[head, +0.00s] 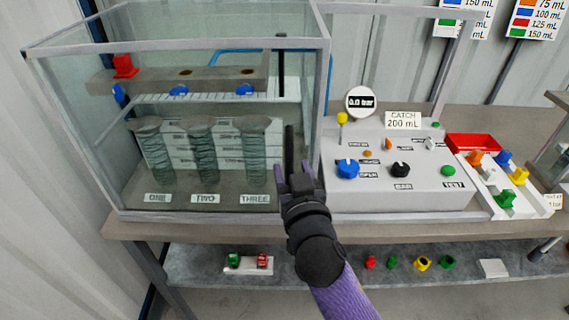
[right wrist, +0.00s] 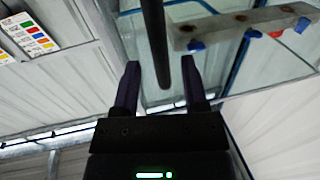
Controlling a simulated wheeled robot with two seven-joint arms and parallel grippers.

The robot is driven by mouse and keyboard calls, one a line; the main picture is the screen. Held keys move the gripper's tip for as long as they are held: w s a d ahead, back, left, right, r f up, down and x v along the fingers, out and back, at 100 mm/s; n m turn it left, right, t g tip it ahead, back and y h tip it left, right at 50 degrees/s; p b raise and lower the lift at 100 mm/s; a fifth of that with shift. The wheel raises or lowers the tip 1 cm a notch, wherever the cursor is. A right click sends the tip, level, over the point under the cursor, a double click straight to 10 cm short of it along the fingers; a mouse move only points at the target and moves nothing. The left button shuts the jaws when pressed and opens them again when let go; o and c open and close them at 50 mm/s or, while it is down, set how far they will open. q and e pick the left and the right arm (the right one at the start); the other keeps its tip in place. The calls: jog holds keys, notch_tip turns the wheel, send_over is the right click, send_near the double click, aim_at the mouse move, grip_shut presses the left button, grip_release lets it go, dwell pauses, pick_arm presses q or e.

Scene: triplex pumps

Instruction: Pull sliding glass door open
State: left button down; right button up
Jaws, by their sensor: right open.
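The glass case (head: 180,45) stands on the left of the bench, with a sliding glass front in a grey frame. A dark vertical bar handle (head: 289,145) shows at the right part of the front. My right gripper (head: 295,170) is at the lower end of this bar, with its fingers pointing at the case. In the right wrist view the bar (right wrist: 153,30) comes down between the two spread fingers of the right gripper (right wrist: 161,70), with gaps at both sides. I cannot tell how deep between them it lies. My left gripper is not in view.
Inside the case are several coiled columns labelled ONE, TWO, THREE (head: 254,198) and a grey block (head: 215,75) with blue knobs. A grey control panel (head: 400,203) stands close to the right of my arm. A white tray (head: 535,205) and red bin lie farther right. Small parts lie on the lower shelf.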

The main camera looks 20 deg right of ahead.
jog(key=shift+w+d, duration=0.1)
jog(key=shift+w, duration=1.25)
grip_shut()
dwell(0.4)
